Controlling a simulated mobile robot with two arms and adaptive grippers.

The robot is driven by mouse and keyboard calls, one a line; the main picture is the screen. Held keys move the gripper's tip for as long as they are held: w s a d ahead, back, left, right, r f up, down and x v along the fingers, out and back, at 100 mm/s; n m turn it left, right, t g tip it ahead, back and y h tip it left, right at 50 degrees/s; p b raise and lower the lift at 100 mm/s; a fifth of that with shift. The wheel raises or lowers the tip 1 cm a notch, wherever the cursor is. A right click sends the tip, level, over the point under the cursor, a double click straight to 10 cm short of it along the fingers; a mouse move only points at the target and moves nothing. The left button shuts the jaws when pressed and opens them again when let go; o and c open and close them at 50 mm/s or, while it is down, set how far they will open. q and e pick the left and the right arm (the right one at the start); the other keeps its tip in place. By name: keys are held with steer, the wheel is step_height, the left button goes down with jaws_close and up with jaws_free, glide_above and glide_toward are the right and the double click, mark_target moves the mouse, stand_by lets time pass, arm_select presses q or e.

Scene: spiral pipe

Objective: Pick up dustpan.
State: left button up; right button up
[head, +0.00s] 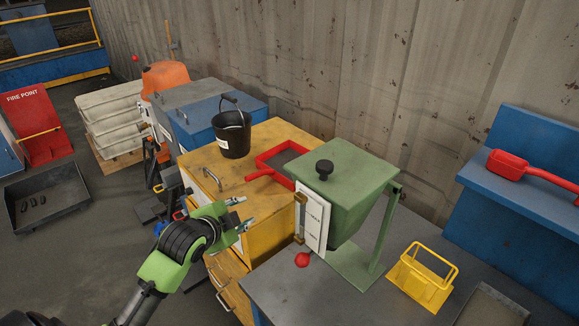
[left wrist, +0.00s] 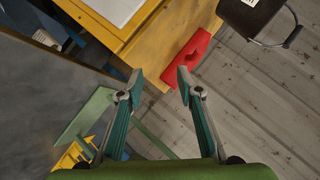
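A red piece (left wrist: 188,62), probably the same item, shows just beyond the fingertips in the left wrist view. My left gripper (head: 242,214) is open and empty, in front of the yellow cabinet and apart from the red item; its spread fingers show in the left wrist view (left wrist: 160,83). My right gripper is in neither view.
A black bucket (head: 232,138) stands behind the red item. A green hopper (head: 345,185) on a stand is close on its right. A yellow caddy (head: 421,276) is on the grey table. Another red handled item (head: 508,165) lies on the blue shelf (head: 520,200).

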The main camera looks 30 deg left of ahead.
arm_select(q)
steer(key=m+t, duration=0.1)
glide_toward(254, 176)
steer(key=shift+y, duration=0.3)
steer(key=p+x, duration=0.1)
steer(key=x, duration=0.4)
steer(key=shift+w+d+f, duration=0.1)
steer(key=shift+w+f, duration=0.1)
steer(key=shift+w, duration=0.1)
steer(key=shift+w+f, duration=0.25)
steer(key=shift+w, duration=0.1)
steer(key=shift+w+f+p, duration=0.1)
steer(key=shift+w+p, duration=0.4)
steer(key=shift+p, duration=0.15)
steer(key=p+x, duration=0.1)
steer(key=x, duration=0.2)
steer(key=shift+w+f, duration=0.35)
steer(key=shift+w, duration=0.15)
steer(key=shift+c, duration=0.3)
